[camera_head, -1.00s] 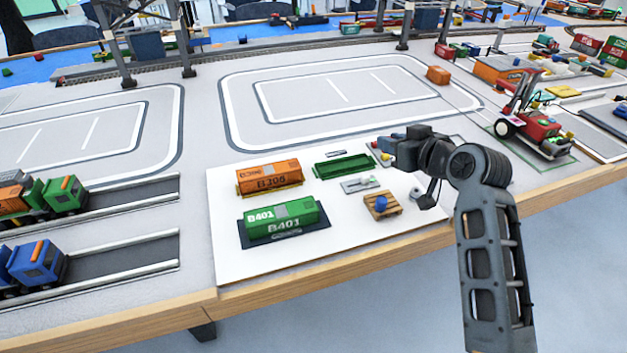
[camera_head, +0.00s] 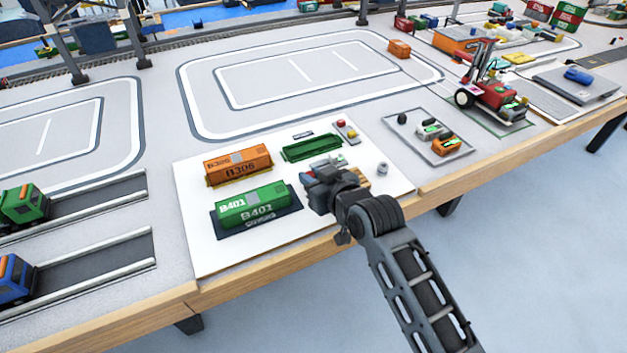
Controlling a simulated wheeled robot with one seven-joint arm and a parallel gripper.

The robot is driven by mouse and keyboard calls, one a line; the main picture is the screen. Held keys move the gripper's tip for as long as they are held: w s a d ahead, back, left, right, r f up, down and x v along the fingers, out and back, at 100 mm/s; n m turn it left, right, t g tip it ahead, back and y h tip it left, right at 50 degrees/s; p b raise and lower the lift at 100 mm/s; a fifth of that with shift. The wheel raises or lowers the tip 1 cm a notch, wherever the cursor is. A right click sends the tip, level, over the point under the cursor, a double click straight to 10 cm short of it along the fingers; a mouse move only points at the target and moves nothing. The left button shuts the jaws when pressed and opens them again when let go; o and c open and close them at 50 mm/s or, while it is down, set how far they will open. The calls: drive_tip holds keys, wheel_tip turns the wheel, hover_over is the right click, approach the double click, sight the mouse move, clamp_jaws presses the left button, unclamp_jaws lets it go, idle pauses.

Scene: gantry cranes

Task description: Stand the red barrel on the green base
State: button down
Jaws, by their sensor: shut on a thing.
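My gripper (camera_head: 318,187) is over the white board, in front of the pallet area and right of the green B401 container (camera_head: 252,205). It is shut, but my wrist and arm hide what it holds. I cannot make out a red barrel in view. A long green open tray (camera_head: 310,147) lies at the back of the white board (camera_head: 225,262), beyond my gripper and apart from it. I cannot tell whether this is the green base. A pallet (camera_head: 364,180) is mostly hidden behind my wrist.
An orange B306 container (camera_head: 238,165) stands left of the green tray. A grey nut-like part (camera_head: 382,168) lies to the right. A grey tray (camera_head: 440,152) holds several small parts.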

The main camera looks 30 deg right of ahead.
drive_tip(key=shift+f, duration=0.65)
drive_tip(key=shift+f, duration=0.15)
drive_tip(key=c, duration=1)
unclamp_jaws()
drive_tip(key=shift+o, duration=0.2)
drive_tip(key=shift+r, duration=0.25)
drive_tip(key=v, duration=1.2)
drive_tip(key=shift+f, duration=0.1)
